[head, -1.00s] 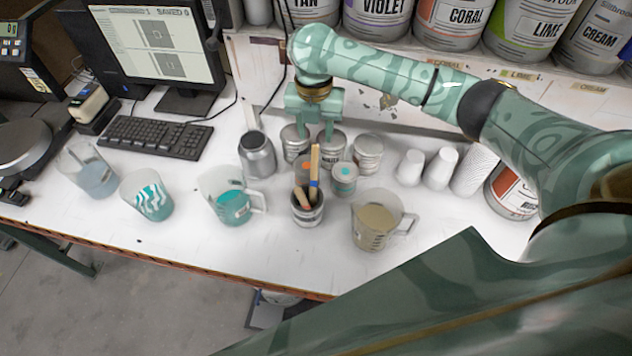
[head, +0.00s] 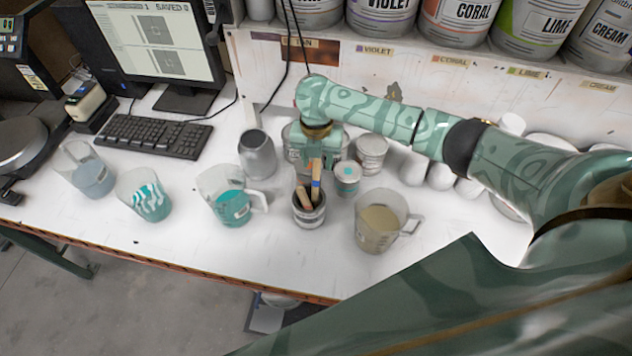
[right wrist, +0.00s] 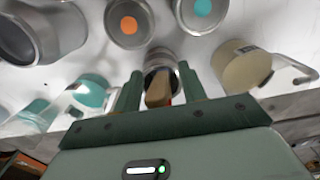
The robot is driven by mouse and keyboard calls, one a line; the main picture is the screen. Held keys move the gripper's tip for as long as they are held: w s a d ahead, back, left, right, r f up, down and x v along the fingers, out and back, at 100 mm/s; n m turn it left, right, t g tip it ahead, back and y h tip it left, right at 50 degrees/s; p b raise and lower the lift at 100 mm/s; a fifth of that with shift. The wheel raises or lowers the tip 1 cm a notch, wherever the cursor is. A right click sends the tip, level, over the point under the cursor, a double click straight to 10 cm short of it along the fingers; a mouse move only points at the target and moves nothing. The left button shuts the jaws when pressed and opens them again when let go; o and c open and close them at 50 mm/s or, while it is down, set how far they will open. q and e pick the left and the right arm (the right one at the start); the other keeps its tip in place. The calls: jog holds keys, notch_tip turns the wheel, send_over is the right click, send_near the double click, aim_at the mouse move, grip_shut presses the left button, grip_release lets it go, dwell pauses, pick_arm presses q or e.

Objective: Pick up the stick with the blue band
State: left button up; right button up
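The stick with the blue band (head: 316,182) stands in a small metal can (head: 309,214), in the head view at the middle of the bench. A second wooden stick (head: 304,198) leans in the same can. My right gripper (head: 314,167) points down just behind and above the sticks, its fingers partly hidden by them. In the right wrist view its two fingers (right wrist: 160,90) are spread apart, with a tan stick end (right wrist: 157,89) showing between them. I cannot tell whether they touch it. The blue band is not clear there. My left gripper is not in view.
A beaker of tan liquid (head: 378,226) stands close right of the can, and a small tin with a teal dot (head: 346,178) behind it. A teal beaker (head: 228,200) and a grey metal jar (head: 257,155) stand to the left. The bench's front edge is near.

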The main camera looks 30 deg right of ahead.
grip_shut()
jog(key=shift+r, duration=0.15)
